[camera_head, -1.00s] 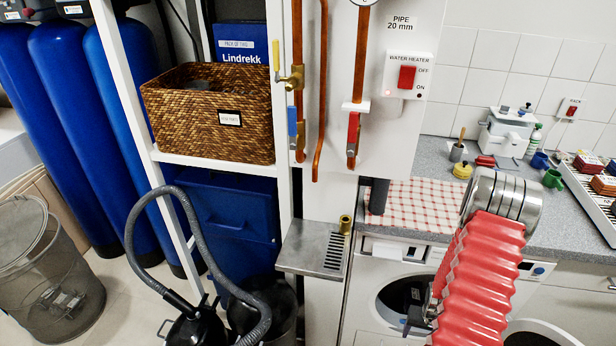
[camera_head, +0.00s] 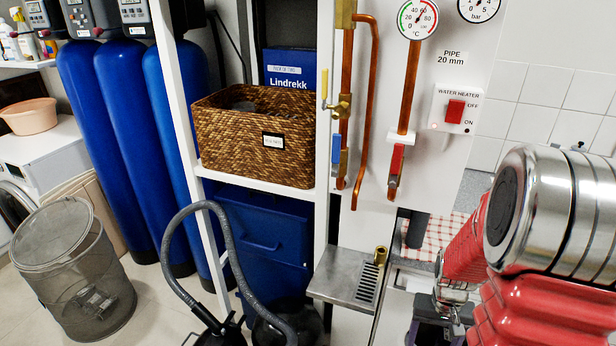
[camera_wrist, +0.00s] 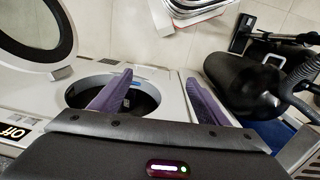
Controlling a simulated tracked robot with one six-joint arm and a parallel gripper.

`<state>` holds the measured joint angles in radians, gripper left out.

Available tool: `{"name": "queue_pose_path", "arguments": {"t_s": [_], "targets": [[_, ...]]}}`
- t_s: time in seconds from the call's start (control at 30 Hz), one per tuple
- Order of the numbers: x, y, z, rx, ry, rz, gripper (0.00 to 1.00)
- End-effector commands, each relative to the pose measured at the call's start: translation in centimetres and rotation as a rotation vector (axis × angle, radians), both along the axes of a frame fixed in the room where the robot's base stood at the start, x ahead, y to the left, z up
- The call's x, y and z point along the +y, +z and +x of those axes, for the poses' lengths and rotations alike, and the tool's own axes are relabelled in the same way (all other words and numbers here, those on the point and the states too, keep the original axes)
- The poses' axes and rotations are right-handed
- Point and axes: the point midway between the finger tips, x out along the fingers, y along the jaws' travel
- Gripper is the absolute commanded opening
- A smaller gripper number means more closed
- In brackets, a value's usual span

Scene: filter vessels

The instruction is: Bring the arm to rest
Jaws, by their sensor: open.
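My arm, with red ribbed sleeves and a large silver joint, fills the lower right of the head view. It is bent, with a second red section behind the near joint. My gripper (camera_wrist: 158,95) shows in the wrist view with its two purple-grey fingers wide apart and nothing between them. Behind the fingers is the round dark opening of a white washing machine (camera_wrist: 72,72). I cannot tell how far the fingertips are from it.
A metal drip shelf (camera_head: 340,282) juts from the pipe panel left of my arm. A vacuum cleaner (camera_wrist: 240,80) with a grey hose (camera_head: 235,262) stands on the floor. A wicker basket (camera_head: 240,140) sits on the shelf. A mesh bin (camera_head: 85,285) stands at left on open floor.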

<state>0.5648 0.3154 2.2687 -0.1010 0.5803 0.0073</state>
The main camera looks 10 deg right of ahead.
Motion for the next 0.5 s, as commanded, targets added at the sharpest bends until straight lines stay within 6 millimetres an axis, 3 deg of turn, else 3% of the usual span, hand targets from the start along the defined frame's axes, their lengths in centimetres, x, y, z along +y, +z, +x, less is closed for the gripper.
{"name": "queue_pose_path", "arguments": {"t_s": [0.1, 0.5], "targets": [[1.9, 2.6, -0.1, -0.008, 0.025, -0.001, 0.69], [8.0, 10.0, -1.5, -0.047, 0.111, -0.001, 0.69]]}}
